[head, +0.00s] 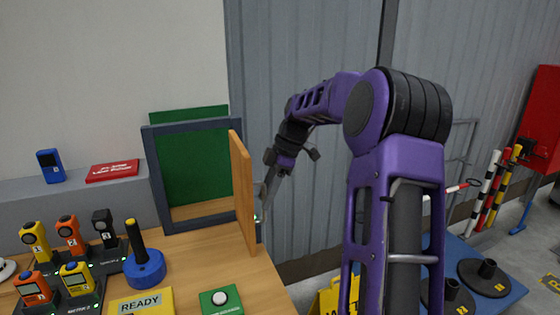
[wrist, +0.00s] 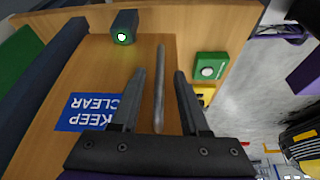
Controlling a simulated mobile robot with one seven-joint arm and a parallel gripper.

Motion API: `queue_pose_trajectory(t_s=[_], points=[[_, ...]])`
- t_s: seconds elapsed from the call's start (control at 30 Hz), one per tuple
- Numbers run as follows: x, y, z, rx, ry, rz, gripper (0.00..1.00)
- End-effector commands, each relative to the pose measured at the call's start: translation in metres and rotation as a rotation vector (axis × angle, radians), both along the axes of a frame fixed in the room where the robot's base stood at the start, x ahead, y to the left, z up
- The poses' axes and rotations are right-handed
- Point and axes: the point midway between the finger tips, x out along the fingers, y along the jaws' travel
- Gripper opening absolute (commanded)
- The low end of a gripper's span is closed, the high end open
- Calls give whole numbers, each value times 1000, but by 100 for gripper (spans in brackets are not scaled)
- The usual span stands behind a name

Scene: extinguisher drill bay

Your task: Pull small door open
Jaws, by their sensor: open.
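The small door (head: 243,195) is a wooden panel standing out from the right side of a dark frame (head: 157,185), well open. Its outer face (wrist: 135,65) fills much of the wrist view, with a blue KEEP CLEAR sign (wrist: 92,112) upside down. A slim grey bar handle (wrist: 160,75) runs between my fingers. My gripper (wrist: 168,85) is open around the handle, with a gap on each side. In the head view my gripper (head: 266,190) is at the door's right side, partly hidden behind the panel and my wrist.
A dark block with a green light (wrist: 123,28) is near the door. A green button box (head: 221,301), a yellow READY box (head: 141,303) and a blue-based stand (head: 145,269) are on the wooden bench (head: 190,262). Handheld meters (head: 69,233) stand at left. A grey panel wall (head: 310,195) is behind my arm.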

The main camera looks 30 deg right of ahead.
Motion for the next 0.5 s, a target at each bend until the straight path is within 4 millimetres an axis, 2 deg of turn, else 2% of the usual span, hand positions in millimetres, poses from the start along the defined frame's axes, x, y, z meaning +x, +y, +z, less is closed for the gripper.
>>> queue_pose_trajectory(t_s=[0.2,0.5], points=[[-3,-21,51,-2,-4,-2,45],[-8,-46,113,-1,-4,-1,45]])
